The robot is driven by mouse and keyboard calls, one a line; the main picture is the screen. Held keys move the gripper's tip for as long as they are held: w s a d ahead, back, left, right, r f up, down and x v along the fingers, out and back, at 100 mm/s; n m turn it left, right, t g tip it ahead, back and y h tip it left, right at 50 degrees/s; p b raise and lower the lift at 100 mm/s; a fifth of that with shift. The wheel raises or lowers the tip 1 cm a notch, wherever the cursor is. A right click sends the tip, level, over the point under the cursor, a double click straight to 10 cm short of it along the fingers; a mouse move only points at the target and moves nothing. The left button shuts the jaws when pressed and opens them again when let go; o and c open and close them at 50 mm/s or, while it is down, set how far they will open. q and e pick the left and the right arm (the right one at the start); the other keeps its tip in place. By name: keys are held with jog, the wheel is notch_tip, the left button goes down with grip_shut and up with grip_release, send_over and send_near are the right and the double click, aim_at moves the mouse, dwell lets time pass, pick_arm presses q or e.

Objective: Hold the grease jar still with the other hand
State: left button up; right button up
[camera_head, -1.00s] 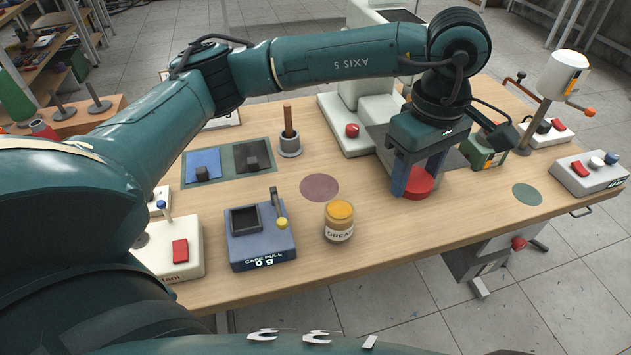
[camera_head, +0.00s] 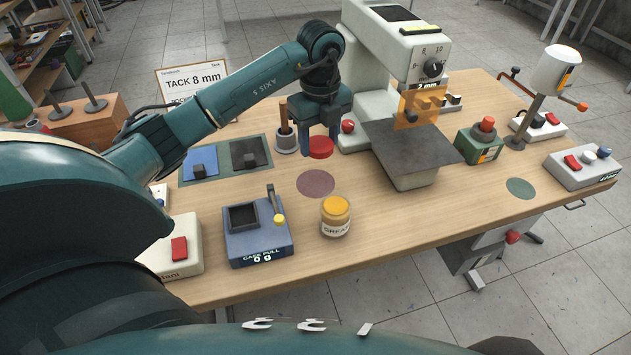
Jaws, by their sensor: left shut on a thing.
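The grease jar (camera_head: 336,228), with a yellow-orange top and a label, stands upright on the table at the front middle. My left gripper (camera_head: 319,138) points down beyond the jar, over the far middle of the table. It is shut on a red disc (camera_head: 321,149), which shows between and below its fingers. The left gripper is apart from the jar, and nothing touches the jar. My right gripper is not in view.
A blue-grey case-pull device (camera_head: 262,238) stands just left of the jar. A mauve round mark (camera_head: 316,184) lies behind it. A large pale machine (camera_head: 420,75) with a dark plate (camera_head: 412,143) stands at the back. The table right of the jar is clear.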

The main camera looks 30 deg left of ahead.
pick_arm(q)
jog(key=shift+a+f+n, duration=0.25)
jog(key=shift+a+n, duration=0.15)
jog(key=shift+n, duration=0.1)
send_over(315, 183)
notch_tip(315, 183, down, 5)
jog(key=shift+f, duration=2.45)
jog(key=shift+f, duration=0.1)
jog(key=o, duration=1.1)
